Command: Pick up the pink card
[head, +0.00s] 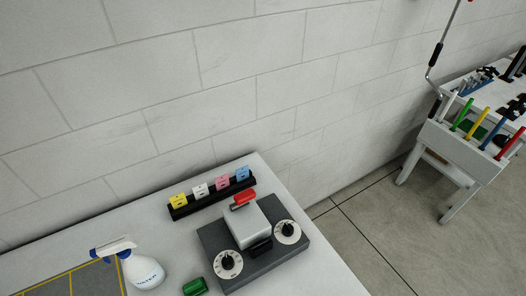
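The pink card (222,181) stands upright in a black holder (181,212) on the white table. It sits between a white card (200,191) on its left and a blue card (243,174) on its right. A yellow card (178,201) is at the left end of the same holder. Neither of my grippers is in the head view.
A grey machine (213,243) with two dials and a red lever (243,199) stands just in front of the holder. A water spray bottle (143,271) and a green object (195,287) are nearer. A wall rises behind; another workbench (446,141) stands right.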

